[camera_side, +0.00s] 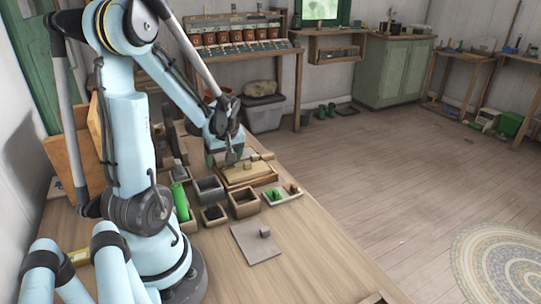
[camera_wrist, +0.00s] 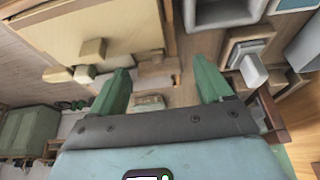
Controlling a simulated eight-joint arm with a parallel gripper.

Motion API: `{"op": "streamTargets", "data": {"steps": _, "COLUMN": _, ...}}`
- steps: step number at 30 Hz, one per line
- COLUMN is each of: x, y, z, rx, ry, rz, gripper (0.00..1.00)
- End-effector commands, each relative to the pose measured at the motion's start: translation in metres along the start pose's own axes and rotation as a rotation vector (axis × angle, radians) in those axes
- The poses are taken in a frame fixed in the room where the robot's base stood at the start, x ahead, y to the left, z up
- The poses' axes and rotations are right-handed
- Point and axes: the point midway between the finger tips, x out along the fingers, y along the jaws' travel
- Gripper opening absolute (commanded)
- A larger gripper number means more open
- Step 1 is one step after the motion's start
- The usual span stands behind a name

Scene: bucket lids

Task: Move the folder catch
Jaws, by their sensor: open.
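A flat tan folder-like piece (camera_side: 243,173) lies on the table below and beside my gripper (camera_side: 229,157), with small wooden blocks along its edge. In the wrist view its tan face (camera_wrist: 75,30) fills the upper left. A block (camera_wrist: 92,48) sits on that face, and another block (camera_wrist: 157,68) shows at its edge, between my fingers in the picture. I cannot tell for sure which block is the catch. My gripper (camera_wrist: 162,68) is open, its two green fingers apart with nothing held. The side view does not show whether the fingertips touch anything.
Open grey boxes (camera_side: 209,187) and a wooden-rimmed box (camera_side: 244,203) stand in front of the folder. A tray with green pieces (camera_side: 282,194) is to the right. A green cylinder (camera_side: 180,202) stands left. A grey plate with a block (camera_side: 256,243) lies nearer; the table's front right is clear.

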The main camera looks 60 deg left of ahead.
Motion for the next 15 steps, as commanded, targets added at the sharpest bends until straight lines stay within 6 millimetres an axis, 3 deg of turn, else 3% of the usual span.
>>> {"op": "streamTargets", "data": {"steps": 4, "x": -0.0001, "y": 0.0000, "z": -0.0001, "rx": 0.000, "ry": 0.000, "rz": 0.000, "gripper": 0.77}}
{"op": "streamTargets", "data": {"steps": 15, "x": -0.0002, "y": 0.0000, "z": -0.0001, "rx": 0.000, "ry": 0.000, "rz": 0.000, "gripper": 0.22}}
